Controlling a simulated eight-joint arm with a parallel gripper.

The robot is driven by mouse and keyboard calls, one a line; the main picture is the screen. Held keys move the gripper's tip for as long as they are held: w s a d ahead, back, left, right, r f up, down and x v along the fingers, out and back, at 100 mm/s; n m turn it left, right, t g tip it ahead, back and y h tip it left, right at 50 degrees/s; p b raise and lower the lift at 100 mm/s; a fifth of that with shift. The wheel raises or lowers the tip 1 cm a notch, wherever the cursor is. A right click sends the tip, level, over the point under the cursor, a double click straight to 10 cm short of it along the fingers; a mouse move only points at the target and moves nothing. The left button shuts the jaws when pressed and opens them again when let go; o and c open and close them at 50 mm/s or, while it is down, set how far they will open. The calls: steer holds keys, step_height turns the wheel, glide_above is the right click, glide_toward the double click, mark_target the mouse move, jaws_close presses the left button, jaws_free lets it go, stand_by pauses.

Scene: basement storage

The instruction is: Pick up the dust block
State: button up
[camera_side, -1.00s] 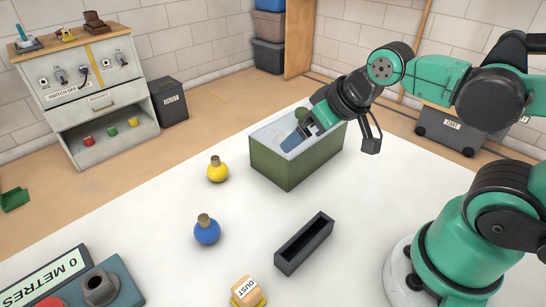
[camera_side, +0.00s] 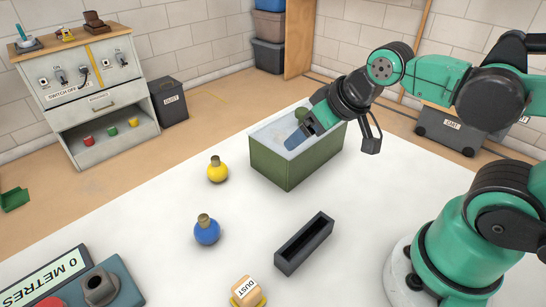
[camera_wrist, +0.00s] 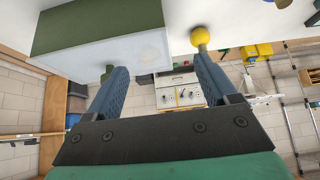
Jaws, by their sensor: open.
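The dust block (camera_side: 246,289) is a small tan block with a white label reading DUST. It sits on or in a yellow piece (camera_side: 237,301) at the bottom edge of the side view, partly cut off by the frame. My gripper (camera_side: 290,142) is far from it, tilted over the green open-topped box (camera_side: 291,172). In the wrist view my gripper's blue fingers (camera_wrist: 158,63) stand wide apart with nothing between them. The dust block is not seen in the wrist view.
A yellow flask (camera_side: 217,170), a blue flask (camera_side: 207,231) and a dark narrow trough (camera_side: 304,243) stand on the white surface. A green rounded thing (camera_side: 302,114) shows in the box. A teal device (camera_side: 118,287) is at lower left.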

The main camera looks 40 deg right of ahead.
steer(key=n, duration=0.1)
steer(key=n+g, duration=0.7)
steer(key=n, duration=2.7)
glide_above(246, 288)
step_height(246, 288, down, 6)
steer(key=shift+w+d+r, duration=0.1)
steer(key=shift+n, duration=0.5)
steer(key=shift+f, duration=2.9)
